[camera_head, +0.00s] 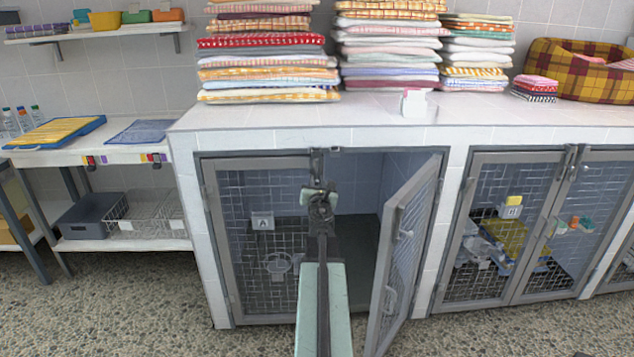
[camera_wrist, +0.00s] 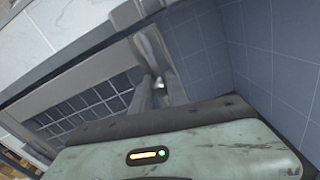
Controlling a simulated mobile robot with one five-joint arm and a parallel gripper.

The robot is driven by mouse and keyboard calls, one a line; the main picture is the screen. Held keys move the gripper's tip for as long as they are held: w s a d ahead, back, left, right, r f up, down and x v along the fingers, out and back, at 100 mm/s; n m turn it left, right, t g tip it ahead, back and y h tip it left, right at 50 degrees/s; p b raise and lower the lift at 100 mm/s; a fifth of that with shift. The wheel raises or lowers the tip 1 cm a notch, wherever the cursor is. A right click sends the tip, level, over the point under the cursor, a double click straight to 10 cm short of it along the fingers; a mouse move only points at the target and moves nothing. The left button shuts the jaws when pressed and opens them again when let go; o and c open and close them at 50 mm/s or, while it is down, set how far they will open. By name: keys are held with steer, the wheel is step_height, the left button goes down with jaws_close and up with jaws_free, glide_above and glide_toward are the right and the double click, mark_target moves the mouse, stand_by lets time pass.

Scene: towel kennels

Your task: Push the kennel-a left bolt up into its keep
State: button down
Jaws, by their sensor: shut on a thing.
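Kennel-a's left door (camera_head: 263,240), a grey frame with wire mesh and an "A" tag (camera_head: 262,221), is closed. Its left bolt (camera_head: 317,163) is a dark metal piece at the top of the door's free edge, just under the white counter. My gripper (camera_head: 318,190) is at that edge, shut on the bolt; my own arm hides the lower part. In the wrist view a metal piece (camera_wrist: 157,84) shows just beyond my gripper's worn green body, by the door frame. I cannot tell whether the bolt's tip sits in the keep.
Kennel-a's right door (camera_head: 407,245) stands open toward me, close to the right of my arm, and the inside behind it looks empty. The neighbouring kennel's doors (camera_head: 508,230) are closed. Towel stacks (camera_head: 268,60) and a plaid pet bed (camera_head: 580,72) are on the counter (camera_head: 300,120).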

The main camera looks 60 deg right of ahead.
mark_target(315, 170)
step_height(315, 170, up, 3)
steer(key=shift+w+r+p, duration=0.1)
steer(key=shift+p, duration=1)
steer(key=shift+f, duration=0.2)
steer(key=c, duration=1.5)
jaws_free()
steer(key=shift+a, duration=0.1)
steer(key=shift+c, duration=0.2)
